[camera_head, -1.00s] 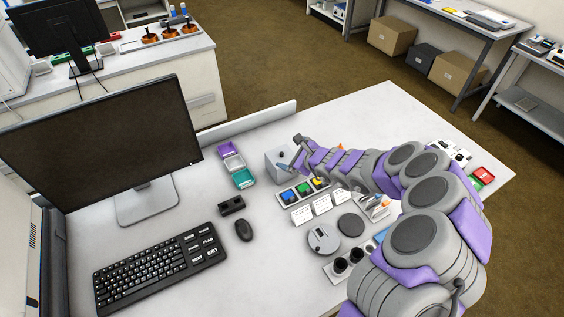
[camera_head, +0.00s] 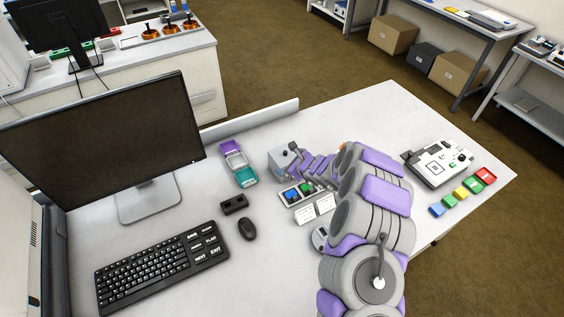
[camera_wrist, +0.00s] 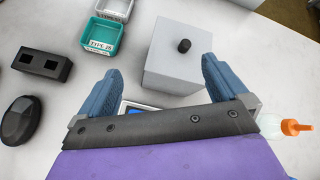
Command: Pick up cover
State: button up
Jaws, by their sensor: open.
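The cover appears to be the light grey box with a black knob on top. It stands on the white table in the head view (camera_head: 281,162), partly hidden by my gripper. In the wrist view the grey cover (camera_wrist: 178,67) is at the top centre, its knob upright. My gripper (camera_wrist: 160,68) is open and empty, with its two blue fingers at the left and right of the cover's near part in the picture. The knob lies beyond the fingertips in this view. I cannot tell the height of the fingers over the cover.
White and teal bins (camera_head: 243,176) stand left of the cover. An orange-tipped bottle (camera_wrist: 290,127) is at right.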

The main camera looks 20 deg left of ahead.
aim_at(280, 158)
jog(key=x, duration=0.6)
jog(key=shift+w+d+f, duration=0.1)
jog(key=shift+w+f, duration=0.1)
jog(key=shift+w, duration=0.35)
jog(key=shift+w+a+f, duration=0.25)
jog(key=shift+w+f, duration=0.25)
jog(key=shift+w, duration=0.05)
jog(key=shift+a, duration=0.1)
jog(key=shift+a, duration=0.25)
